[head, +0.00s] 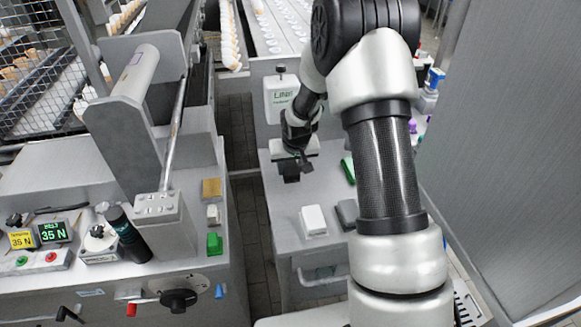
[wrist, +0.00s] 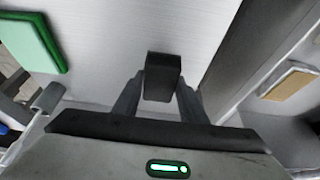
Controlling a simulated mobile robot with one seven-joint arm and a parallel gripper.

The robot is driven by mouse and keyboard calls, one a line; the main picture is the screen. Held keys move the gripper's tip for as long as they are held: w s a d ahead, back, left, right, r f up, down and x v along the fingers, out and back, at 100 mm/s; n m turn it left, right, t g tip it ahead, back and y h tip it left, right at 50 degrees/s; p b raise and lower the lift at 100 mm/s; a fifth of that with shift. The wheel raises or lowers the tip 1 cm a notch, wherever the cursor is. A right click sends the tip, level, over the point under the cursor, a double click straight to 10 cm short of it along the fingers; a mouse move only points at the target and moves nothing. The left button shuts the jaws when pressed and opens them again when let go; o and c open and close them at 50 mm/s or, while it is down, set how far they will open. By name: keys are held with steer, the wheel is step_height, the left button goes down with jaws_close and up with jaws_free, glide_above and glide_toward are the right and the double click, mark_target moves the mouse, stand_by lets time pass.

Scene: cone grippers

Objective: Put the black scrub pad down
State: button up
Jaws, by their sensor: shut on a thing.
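The black scrub pad (wrist: 162,78) is a small dark block between the two fingers of my gripper (wrist: 157,98) in the wrist view. My gripper is shut on it. In the head view my gripper (head: 297,163) is over the left part of the grey worktop (head: 280,210), with the dark pad (head: 291,178) at its tip. Pale worktop surface shows around the pad in the wrist view. I cannot tell whether the pad touches the worktop or hangs just above it.
A green pad (head: 348,169) lies right of my gripper. A white block (head: 313,220) and a grey block (head: 347,213) stand nearer. A gap (head: 250,215) separates this worktop from the left machine (head: 150,250), which bears a tan block (head: 211,189).

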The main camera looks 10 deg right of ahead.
steer(key=shift+f, duration=0.4)
steer(key=shift+r, duration=0.1)
steer(key=o, duration=1)
